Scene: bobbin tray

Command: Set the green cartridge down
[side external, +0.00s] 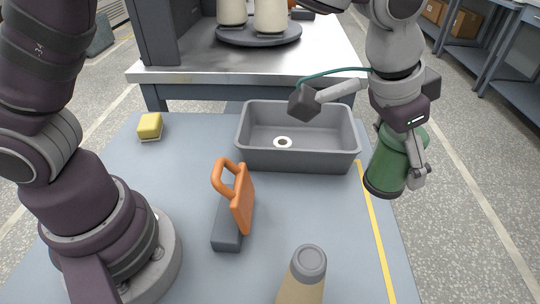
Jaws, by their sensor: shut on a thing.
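The green cartridge (389,163) is a dark green cylinder with a dark lower rim. My gripper (416,178) is shut on it, with one finger showing along its right side. The cartridge is slightly tilted and hangs just right of the grey tray (300,161). It appears raised above the table, near the table's right edge and the yellow line; its exact height is hard to judge. The far finger is hidden behind the cartridge.
The tray holds a small white ring (283,142). An orange-handled tool (242,198) on a dark block stands mid-table. A yellow block (150,126) lies back left. A tan grey-topped bobbin (303,276) stands at the front. Table space (335,215) between tray and bobbin is clear.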

